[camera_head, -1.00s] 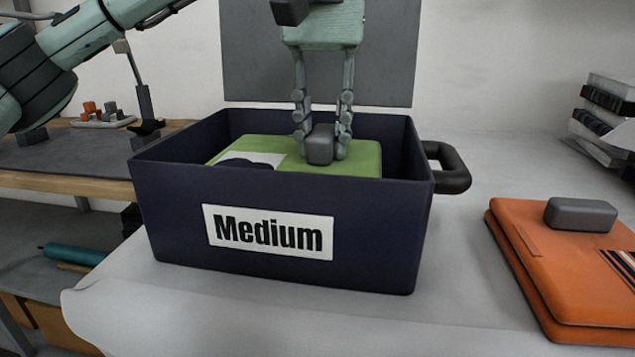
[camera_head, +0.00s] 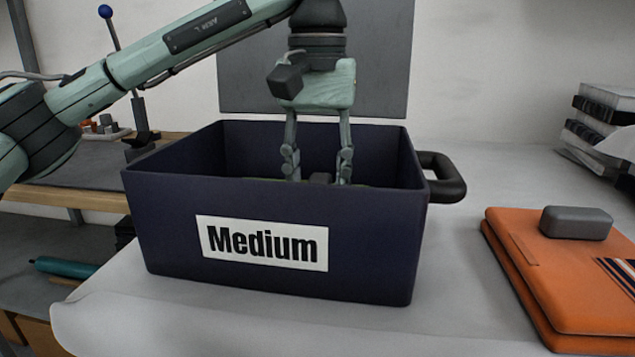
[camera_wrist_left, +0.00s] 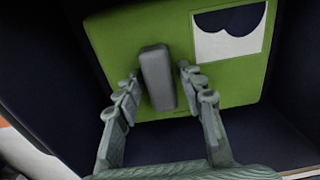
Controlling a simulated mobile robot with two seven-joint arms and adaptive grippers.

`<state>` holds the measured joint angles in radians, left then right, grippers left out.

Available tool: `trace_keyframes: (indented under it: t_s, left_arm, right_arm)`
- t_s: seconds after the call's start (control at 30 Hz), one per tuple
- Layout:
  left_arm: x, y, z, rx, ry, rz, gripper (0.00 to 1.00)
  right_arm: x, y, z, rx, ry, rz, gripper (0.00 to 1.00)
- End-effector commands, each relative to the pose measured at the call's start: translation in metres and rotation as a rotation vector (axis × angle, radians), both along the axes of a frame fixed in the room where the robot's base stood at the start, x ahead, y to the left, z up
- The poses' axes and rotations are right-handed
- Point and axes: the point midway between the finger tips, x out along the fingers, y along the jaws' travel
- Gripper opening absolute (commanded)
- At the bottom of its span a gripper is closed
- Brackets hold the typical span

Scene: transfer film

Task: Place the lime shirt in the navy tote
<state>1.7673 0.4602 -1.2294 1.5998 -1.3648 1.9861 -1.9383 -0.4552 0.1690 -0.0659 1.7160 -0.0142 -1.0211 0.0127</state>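The lime shirt (camera_wrist_left: 115,45) is a folded green bundle with a white panel and dark print, topped by a grey block (camera_wrist_left: 157,78). It lies low inside the navy tote (camera_head: 370,245), which is labelled "Medium"; the front wall hides nearly all of it in the head view. My left gripper (camera_head: 318,178) reaches down into the tote. Its fingers are spread on either side of the grey block, with gaps visible in the left wrist view (camera_wrist_left: 158,82), so it is open. My right gripper is not in view.
Folded orange shirts (camera_head: 540,275) with a grey block (camera_head: 577,223) on top lie right of the tote on the white table (camera_head: 480,175). The tote's dark handle (camera_head: 445,178) sticks out right. A grey panel (camera_head: 385,60) stands behind. Stacked boxes (camera_head: 600,115) are at the back right.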

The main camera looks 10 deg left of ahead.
Motion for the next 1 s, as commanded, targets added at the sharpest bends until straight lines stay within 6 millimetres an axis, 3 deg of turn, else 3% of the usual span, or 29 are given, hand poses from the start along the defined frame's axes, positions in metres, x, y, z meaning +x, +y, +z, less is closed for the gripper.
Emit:
trace_keyframes:
  t_s: [0.3, 0.43, 0.6, 0.73, 1.0]
  left_arm:
    - [0.0, 0.0, 0.001, 0.0, 0.0, 0.0, 0.46]
    - [0.0, 0.0, 0.01, 0.0, -0.002, 0.001, 0.46]
    - [0.001, 0.0, 0.044, 0.001, -0.005, 0.002, 0.46]
    - [0.001, 0.0, 0.073, 0.001, -0.005, 0.002, 0.46]
    - [0.001, 0.0, 0.114, 0.002, -0.002, 0.0, 0.46]
  right_arm:
    - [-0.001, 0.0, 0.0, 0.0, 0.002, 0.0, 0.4]
    - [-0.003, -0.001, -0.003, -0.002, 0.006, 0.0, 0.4]
    - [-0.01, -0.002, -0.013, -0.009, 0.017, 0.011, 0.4]
    - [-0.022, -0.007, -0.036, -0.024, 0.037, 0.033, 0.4]
    - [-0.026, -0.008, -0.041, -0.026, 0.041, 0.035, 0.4]
